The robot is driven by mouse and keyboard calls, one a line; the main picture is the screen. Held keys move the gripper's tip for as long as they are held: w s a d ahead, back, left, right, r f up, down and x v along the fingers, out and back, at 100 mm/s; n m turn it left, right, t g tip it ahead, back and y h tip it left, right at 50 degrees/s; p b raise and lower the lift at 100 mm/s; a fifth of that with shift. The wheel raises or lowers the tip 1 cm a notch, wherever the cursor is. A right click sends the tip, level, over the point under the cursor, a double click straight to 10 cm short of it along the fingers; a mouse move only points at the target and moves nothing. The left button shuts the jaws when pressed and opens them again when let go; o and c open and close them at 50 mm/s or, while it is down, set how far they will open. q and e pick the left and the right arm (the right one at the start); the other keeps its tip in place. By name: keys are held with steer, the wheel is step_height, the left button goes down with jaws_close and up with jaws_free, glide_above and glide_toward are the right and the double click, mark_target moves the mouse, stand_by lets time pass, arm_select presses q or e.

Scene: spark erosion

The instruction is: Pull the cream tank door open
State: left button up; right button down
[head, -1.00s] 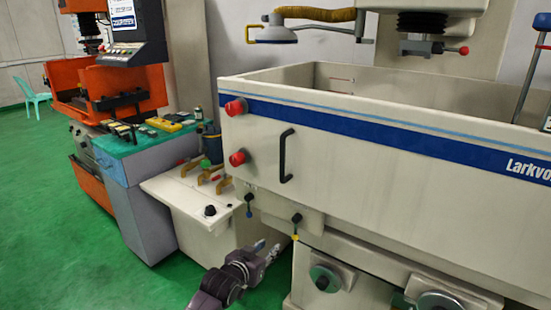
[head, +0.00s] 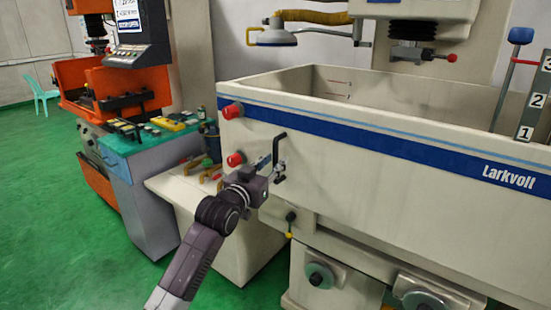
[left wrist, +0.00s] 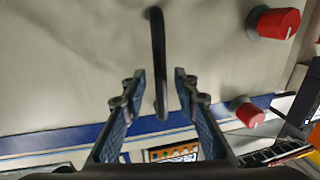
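The cream tank door (head: 385,165) is the broad front panel with a blue stripe in the head view, and it appears closed. Its black bar handle (head: 277,146) stands upright near the door's left end. My left gripper (head: 278,172) is at the lower part of the handle and hides some of it. In the left wrist view the handle (left wrist: 158,45) runs between the two fingers of my open left gripper (left wrist: 158,85). Gaps show on both sides of the bar, so the fingers do not appear to grip it. My right gripper is out of view.
Two red knobs, an upper one (head: 232,111) and a lower one (head: 235,159), sit just left of the handle. A side table with tools (head: 190,172) and a teal-topped cabinet (head: 130,142) stand to the left. Green floor (head: 60,230) is free at lower left.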

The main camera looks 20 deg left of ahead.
arm_select(q)
steer(key=shift+w, duration=0.75)
steer(key=shift+d, duration=0.1)
jaws_close()
